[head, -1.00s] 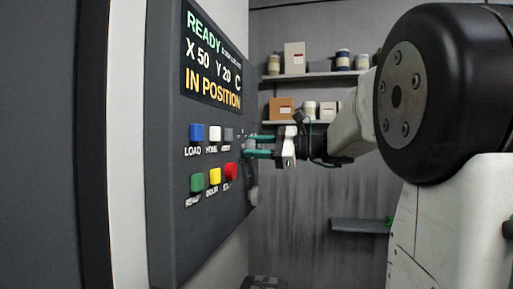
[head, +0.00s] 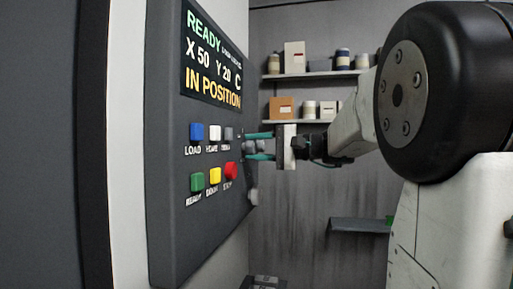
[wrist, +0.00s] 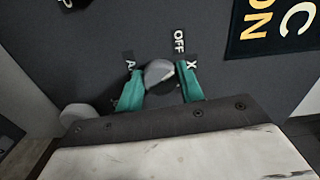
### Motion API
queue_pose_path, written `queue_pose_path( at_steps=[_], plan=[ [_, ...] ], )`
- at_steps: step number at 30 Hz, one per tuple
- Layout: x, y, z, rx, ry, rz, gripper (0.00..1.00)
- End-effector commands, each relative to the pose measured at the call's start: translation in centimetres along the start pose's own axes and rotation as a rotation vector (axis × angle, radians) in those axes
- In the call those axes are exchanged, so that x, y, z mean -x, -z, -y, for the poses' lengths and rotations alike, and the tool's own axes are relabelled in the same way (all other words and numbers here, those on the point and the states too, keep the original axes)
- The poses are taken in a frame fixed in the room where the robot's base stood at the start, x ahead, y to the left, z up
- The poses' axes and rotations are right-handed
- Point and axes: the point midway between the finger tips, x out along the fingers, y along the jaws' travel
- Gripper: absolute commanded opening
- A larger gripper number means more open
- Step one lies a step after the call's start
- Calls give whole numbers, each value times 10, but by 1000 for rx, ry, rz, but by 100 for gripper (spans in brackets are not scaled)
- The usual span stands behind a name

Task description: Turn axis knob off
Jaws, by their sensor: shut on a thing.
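The axis knob is a grey knob (wrist: 160,72) on the dark panel. In the wrist view it lies between the teal fingers of my gripper (wrist: 160,88), near the white labels OFF and X and a partly hidden label starting with A. My gripper is shut on it, one finger on each side. In the head view my gripper (head: 259,146) reaches the panel's right edge from the right, one finger above the other, with the grey knob (head: 249,147) between them. I cannot tell which mark the knob points to.
The dark control panel (head: 180,235) has a screen (head: 213,55) reading READY and IN POSITION. Left of the knob are several buttons, including a red one (head: 231,171) and a blue one (head: 197,132). A second grey knob (head: 253,196) sits below; it also shows in the wrist view (wrist: 78,114).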

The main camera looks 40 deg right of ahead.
Motion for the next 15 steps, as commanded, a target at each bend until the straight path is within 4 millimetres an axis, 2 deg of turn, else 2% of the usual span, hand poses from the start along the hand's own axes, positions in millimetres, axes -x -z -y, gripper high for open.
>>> queue_pose_path(
  at_steps=[7, 15],
  plan=[
    [0, 0, -1, 138, -1, 0, 15],
    [0, 0, -2, 207, -1, 0, 15]
  ],
)
